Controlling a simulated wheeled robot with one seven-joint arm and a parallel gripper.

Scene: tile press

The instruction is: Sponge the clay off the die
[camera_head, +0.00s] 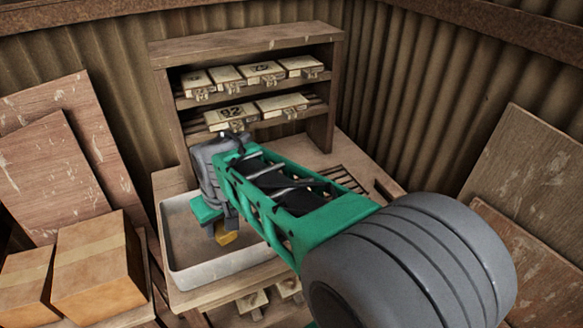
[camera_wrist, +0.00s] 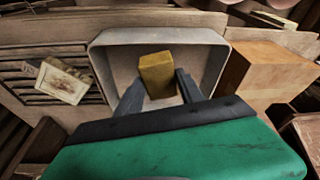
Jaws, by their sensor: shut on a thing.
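My gripper (camera_head: 223,232) is shut on a yellow-brown sponge (camera_wrist: 157,70), which sits between the two grey fingers in the wrist view. The sponge also shows under my gripper in the head view (camera_head: 227,239). Both are over the pale grey basin (camera_wrist: 106,62), which also shows in the head view (camera_head: 182,275). I cannot tell whether the sponge touches the basin floor. A pale die (camera_wrist: 62,81) with brownish marks on its face lies on a slatted rack (camera_wrist: 40,99), left of the basin in the wrist view. My arm hides this die in the head view.
A wooden shelf (camera_head: 245,43) behind the bench holds several numbered dies (camera_head: 230,115). Cardboard boxes (camera_head: 97,266) stand left of the basin, and one box (camera_wrist: 270,72) is close beside it in the wrist view. Boards lean against the corrugated walls.

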